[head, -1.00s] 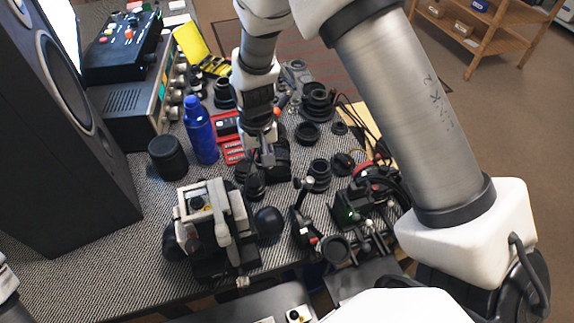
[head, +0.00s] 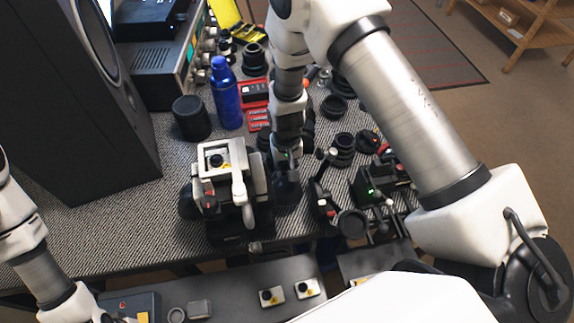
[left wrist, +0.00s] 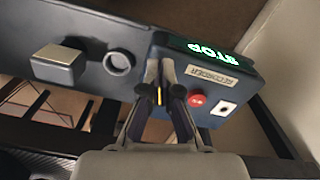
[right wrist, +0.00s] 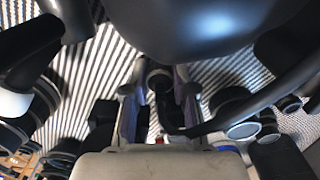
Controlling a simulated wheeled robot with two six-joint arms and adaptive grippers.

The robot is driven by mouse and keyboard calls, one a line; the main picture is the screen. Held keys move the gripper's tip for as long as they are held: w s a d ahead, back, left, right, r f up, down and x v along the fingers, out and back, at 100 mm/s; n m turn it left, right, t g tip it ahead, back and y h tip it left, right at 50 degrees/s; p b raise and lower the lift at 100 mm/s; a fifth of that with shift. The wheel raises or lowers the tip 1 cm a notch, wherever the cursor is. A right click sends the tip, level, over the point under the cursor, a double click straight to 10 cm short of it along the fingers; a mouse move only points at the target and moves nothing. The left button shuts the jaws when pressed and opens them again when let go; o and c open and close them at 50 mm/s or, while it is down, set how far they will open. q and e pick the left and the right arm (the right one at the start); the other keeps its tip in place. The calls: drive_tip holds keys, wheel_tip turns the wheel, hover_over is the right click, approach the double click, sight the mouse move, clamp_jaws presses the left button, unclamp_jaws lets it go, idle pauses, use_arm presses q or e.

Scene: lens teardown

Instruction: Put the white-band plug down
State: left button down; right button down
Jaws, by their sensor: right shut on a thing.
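My right gripper (head: 286,158) is low over the table, just right of the white-topped fixture (head: 220,190). In the right wrist view, its fingers (right wrist: 160,88) are shut on a dark cylindrical piece (right wrist: 159,80), seemingly the plug. No white band shows clearly on it, and its lower part is hidden between the fingers. I cannot tell whether it touches the table. My left gripper (left wrist: 160,75) has its fingertips close together, with nothing clearly held. It is in front of a dark box (left wrist: 215,80) with a lit STOP sign and red button.
A large smooth dark rounded thing (right wrist: 200,15) is close beyond the right fingers, with a dark cable-like curve (right wrist: 265,98) at right. The blue bottle (head: 226,95), black cylinder (head: 191,118) and lens rings (head: 343,148) crowd the table. Clear cloth lies at front left (head: 100,235).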

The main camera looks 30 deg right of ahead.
sight(285, 167)
use_arm(q)
drive_tip(key=shift+f, duration=0.15)
use_arm(e)
drive_tip(key=shift+f, duration=0.15)
drive_tip(key=c, duration=0.9)
unclamp_jaws()
drive_tip(key=shift+c, duration=0.2)
drive_tip(key=shift+o, duration=0.4)
wheel_tip(285, 167, up, 12)
drive_tip(key=p, duration=1)
drive_tip(key=shift+r, duration=0.2)
wheel_tip(285, 167, down, 4)
drive_tip(key=n+b, duration=0.1)
drive_tip(key=n, duration=0.3)
drive_tip(key=shift+w+a+b, duration=0.1)
drive_tip(key=shift+a+b, duration=0.05)
drive_tip(key=shift+b, duration=0.15)
wheel_tip(285, 167, down, 7)
drive_tip(key=p, duration=0.2)
drive_tip(key=shift+p, duration=0.3)
drive_tip(key=shift+w+f, duration=0.1)
use_arm(q)
wheel_tip(285, 167, up, 11)
use_arm(e)
clamp_jaws()
